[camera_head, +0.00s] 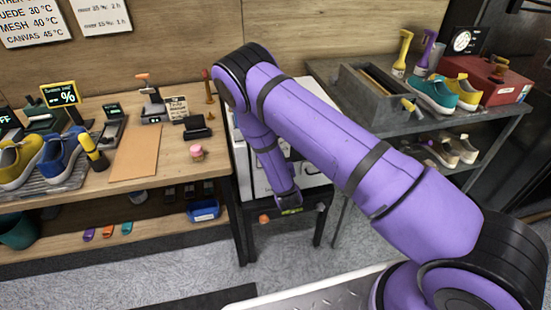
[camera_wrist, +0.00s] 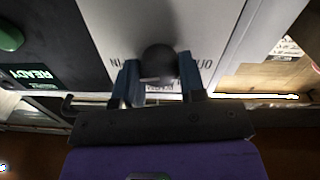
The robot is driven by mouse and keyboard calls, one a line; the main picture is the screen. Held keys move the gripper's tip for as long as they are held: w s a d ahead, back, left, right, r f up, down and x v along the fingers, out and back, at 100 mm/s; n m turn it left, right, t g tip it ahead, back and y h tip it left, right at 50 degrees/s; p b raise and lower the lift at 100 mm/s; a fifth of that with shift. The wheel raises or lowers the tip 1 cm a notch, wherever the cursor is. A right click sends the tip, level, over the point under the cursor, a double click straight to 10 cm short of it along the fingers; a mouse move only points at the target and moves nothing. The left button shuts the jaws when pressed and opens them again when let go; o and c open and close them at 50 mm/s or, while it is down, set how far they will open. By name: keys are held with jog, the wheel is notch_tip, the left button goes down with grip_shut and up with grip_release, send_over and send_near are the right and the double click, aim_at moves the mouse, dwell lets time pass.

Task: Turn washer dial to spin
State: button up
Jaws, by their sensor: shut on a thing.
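The washer dial (camera_wrist: 159,60) is a dark round knob on a pale panel (camera_wrist: 105,22) in the wrist view. My gripper (camera_wrist: 158,73) has one blue finger on each side of the dial and is shut on it. Lettering beside the dial is upside down and partly hidden by the fingers, so I cannot read the setting. In the head view the white washer (camera_head: 312,174) stands behind my purple arm. The dial and fingertips cannot be made out there.
A green button (camera_wrist: 9,36) and a READY display (camera_wrist: 31,75) are left of the dial. In the head view, a wooden bench (camera_head: 170,172) with shoes and tools is left of the washer. A grey bench (camera_head: 405,124) with more shoes is at right.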

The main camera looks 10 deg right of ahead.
jog(key=shift+s, duration=0.1)
jog(key=o, duration=0.9)
jog(key=s, duration=1)
jog(key=shift+s+a+f, duration=0.1)
jog(key=shift+s+a, duration=0.05)
jog(key=shift+s, duration=0.2)
jog(key=shift+w, duration=0.1)
